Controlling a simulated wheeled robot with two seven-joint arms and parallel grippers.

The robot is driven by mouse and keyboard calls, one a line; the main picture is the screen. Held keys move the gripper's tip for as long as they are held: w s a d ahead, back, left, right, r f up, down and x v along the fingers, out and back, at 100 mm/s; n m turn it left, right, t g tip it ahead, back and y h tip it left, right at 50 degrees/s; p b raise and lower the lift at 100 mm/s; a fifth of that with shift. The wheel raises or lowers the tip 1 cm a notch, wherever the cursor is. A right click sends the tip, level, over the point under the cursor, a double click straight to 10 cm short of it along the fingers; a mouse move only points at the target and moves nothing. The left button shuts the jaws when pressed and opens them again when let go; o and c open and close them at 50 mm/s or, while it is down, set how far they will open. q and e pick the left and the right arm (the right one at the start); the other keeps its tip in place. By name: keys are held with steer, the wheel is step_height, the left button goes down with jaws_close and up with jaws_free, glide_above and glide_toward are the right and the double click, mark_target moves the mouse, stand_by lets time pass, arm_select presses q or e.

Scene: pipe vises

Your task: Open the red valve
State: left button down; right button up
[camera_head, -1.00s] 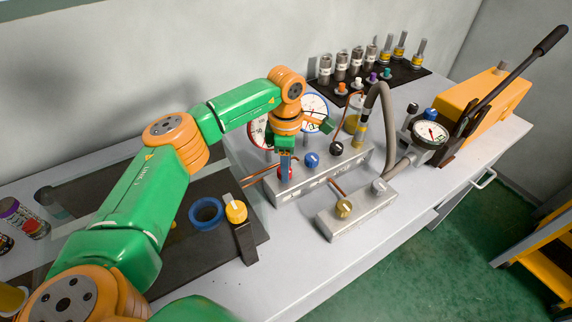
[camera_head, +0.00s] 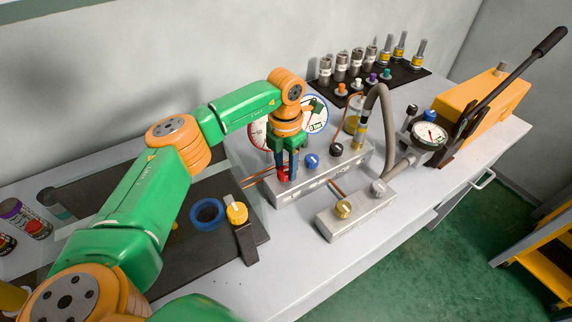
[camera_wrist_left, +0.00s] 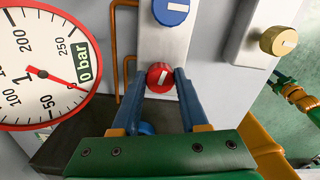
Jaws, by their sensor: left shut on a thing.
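The red valve (camera_head: 283,174) is a small round knob at the near left end of the grey manifold block (camera_head: 314,184). In the left wrist view the red valve (camera_wrist_left: 160,77) shows a white bar mark on its face. My left gripper (camera_head: 286,172) points down over it, and its two blue fingers are shut on the knob, one on each side, in the left wrist view (camera_wrist_left: 160,84). The fingers hide part of the knob's sides. My right gripper is not in view.
A blue knob (camera_head: 311,160) and a black knob (camera_head: 336,149) stand further along the block. A smaller block with a yellow knob (camera_head: 343,208) is in front. A red-rimmed gauge (camera_wrist_left: 44,68) and copper pipes are close to the gripper.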

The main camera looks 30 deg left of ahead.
mark_target(285, 169)
arm_select(q)
steer(key=shift+n, duration=0.5)
stand_by(0.3)
steer(key=shift+c, duration=2.1)
jaws_free()
steer(key=shift+r, duration=0.4)
step_height(285, 169, up, 6)
steer(key=shift+r+b, duration=0.2)
steer(key=shift+b, duration=0.55)
